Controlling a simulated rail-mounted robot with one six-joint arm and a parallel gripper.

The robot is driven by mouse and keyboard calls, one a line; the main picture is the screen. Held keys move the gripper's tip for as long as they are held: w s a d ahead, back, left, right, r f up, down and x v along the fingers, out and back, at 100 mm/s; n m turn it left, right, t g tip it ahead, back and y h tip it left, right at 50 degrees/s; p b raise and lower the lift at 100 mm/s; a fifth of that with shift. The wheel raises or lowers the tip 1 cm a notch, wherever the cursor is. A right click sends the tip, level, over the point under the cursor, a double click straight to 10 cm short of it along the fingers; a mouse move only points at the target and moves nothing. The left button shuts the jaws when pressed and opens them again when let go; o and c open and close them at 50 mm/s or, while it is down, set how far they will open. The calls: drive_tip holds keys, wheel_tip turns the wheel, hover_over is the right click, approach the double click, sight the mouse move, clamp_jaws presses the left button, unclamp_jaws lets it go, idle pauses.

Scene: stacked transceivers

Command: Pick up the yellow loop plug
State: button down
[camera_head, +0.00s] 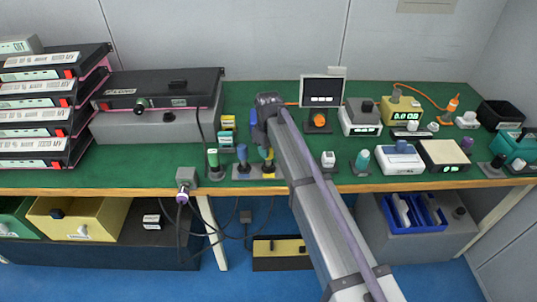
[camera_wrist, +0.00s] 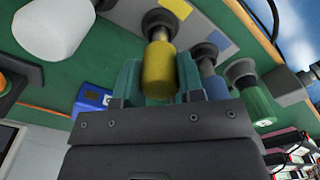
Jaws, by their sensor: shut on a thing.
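The yellow loop plug (camera_wrist: 158,70) is a yellow cylinder with a dark upper part, between the two teal fingers of my gripper (camera_wrist: 159,82) in the wrist view. My gripper is shut on it. Its dark end meets a dark round part at a grey plate (camera_wrist: 192,20); I cannot tell whether it is still seated there. In the head view the yellow plug (camera_head: 266,160) shows at the front of the bench, partly hidden by my arm.
A blue plug (camera_head: 242,157) and a green plug (camera_head: 213,160) stand to the left of the yellow one. A white plug (camera_head: 328,160) and a teal plug (camera_head: 361,161) stand to the right. A grey box (camera_head: 187,178) with cables sits at the table's front edge.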

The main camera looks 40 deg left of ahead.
wheel_tip(320, 180, up, 10)
drive_tip(key=p, duration=1)
drive_tip(key=shift+r, duration=0.2)
drive_tip(key=shift+f, duration=0.15)
drive_tip(key=shift+f, duration=0.1)
drive_tip(key=c, duration=1.3)
unclamp_jaws()
clamp_jaws()
